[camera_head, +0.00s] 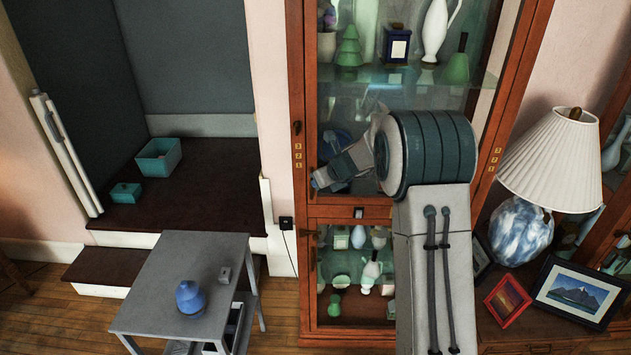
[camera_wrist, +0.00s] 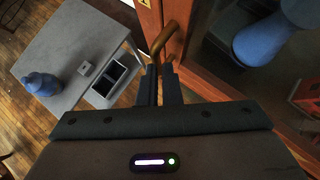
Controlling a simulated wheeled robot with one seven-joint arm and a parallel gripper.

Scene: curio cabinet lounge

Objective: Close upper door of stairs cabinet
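The tall reddish-brown cabinet with glass panes (camera_head: 303,215) stands right of the steps. Its upper glass door (camera_head: 480,145) fills the upper middle of the head view, largely behind my arm. From here I cannot tell whether it is fully shut or slightly ajar.
A grey side table (camera_head: 160,300) with a blue jar (camera_head: 189,297) stands front left of the cabinet. Dark steps (camera_head: 190,190) hold teal boxes. A lamp (camera_head: 550,165) and picture frames (camera_head: 577,290) stand at right. The lower cabinet section holds several vases.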

